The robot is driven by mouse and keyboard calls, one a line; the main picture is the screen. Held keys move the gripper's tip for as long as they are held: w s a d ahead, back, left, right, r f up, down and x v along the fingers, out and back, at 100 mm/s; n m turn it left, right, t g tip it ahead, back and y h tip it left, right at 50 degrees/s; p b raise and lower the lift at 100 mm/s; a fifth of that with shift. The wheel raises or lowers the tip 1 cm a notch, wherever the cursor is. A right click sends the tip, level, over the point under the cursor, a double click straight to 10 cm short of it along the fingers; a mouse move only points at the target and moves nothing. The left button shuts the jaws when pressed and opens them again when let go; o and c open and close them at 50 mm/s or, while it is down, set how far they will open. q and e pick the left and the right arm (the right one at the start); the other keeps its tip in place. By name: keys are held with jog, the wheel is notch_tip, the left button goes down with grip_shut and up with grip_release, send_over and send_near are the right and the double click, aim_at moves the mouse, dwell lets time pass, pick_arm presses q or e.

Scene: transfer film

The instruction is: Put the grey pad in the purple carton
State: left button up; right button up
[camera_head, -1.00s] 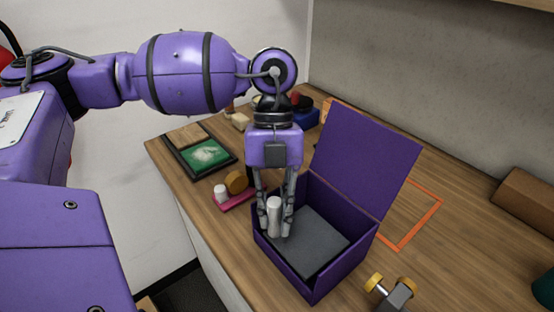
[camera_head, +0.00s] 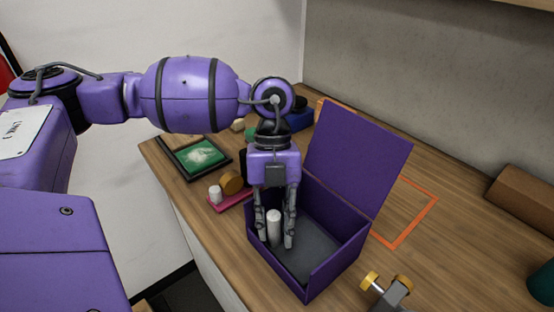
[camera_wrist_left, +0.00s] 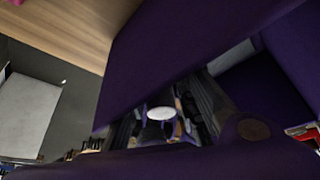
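The purple carton (camera_head: 336,266) stands on the wooden counter with its lid (camera_head: 358,165) raised at the back. The grey pad (camera_head: 312,244) lies low inside it, within the walls. A white upright peg (camera_head: 274,230) stands over the pad's left part; its foot is hard to make out. My left gripper (camera_head: 275,238) reaches down into the carton, with one finger on each side of the peg. A gap shows between peg and right finger, so it looks open. The peg's round white top (camera_wrist_left: 160,113) shows in the left wrist view. My right gripper is out of view.
A pink tray (camera_head: 232,202) with a white piece and a brown disc is left of the carton. A green framed board (camera_head: 202,155) lies behind it. An orange outline (camera_head: 411,228) is right of the carton. A grey gold-capped object (camera_head: 390,297) stands front right.

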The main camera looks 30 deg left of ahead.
pick_arm(q)
jog(key=v, duration=1.2)
jog(key=shift+r, duration=0.3)
